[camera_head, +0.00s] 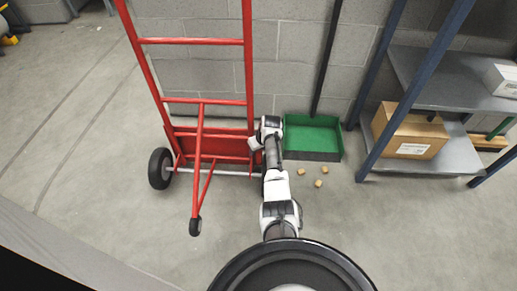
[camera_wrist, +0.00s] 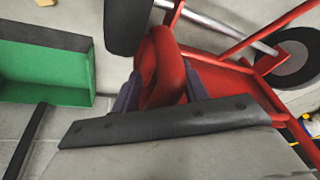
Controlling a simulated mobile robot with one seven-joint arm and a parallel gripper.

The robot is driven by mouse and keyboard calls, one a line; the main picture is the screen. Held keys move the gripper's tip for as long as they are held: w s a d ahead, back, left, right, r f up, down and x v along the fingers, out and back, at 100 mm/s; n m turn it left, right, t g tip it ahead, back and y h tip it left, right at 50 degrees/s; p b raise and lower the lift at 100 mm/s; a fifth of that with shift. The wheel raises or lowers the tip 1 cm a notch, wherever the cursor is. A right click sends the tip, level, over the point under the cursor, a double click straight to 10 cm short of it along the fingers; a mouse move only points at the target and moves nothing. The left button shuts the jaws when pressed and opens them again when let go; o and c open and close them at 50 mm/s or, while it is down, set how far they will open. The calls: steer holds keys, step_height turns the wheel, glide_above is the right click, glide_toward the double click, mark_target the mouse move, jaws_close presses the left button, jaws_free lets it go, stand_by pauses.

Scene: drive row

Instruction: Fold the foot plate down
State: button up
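The red foot plate (camera_head: 215,146) of a red hand truck (camera_head: 201,101) is at the bottom of its frame, standing up close against it. In the wrist view the plate (camera_wrist: 232,88) stretches to the right behind a rounded red loop (camera_wrist: 163,60) near its edge. My gripper (camera_head: 258,143) is at the right side of the plate. In the wrist view the two dark fingers of my gripper (camera_wrist: 162,92) lie on either side of the loop and seem to touch it. The fingertips are partly hidden.
A green bin (camera_head: 312,136) stands right of the hand truck by the wall. Several small tan blocks (camera_head: 318,183) lie on the floor before it. A shelf (camera_head: 455,154) with a cardboard box (camera_head: 410,136) is further right. The hand truck's caster leg (camera_head: 198,180) sticks out forward. Floor at left is clear.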

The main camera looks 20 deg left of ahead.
steer(key=p+v, duration=0.4)
steer(key=v, duration=0.9)
steer(key=shift+d+r, duration=0.15)
steer(key=shift+r, duration=0.2)
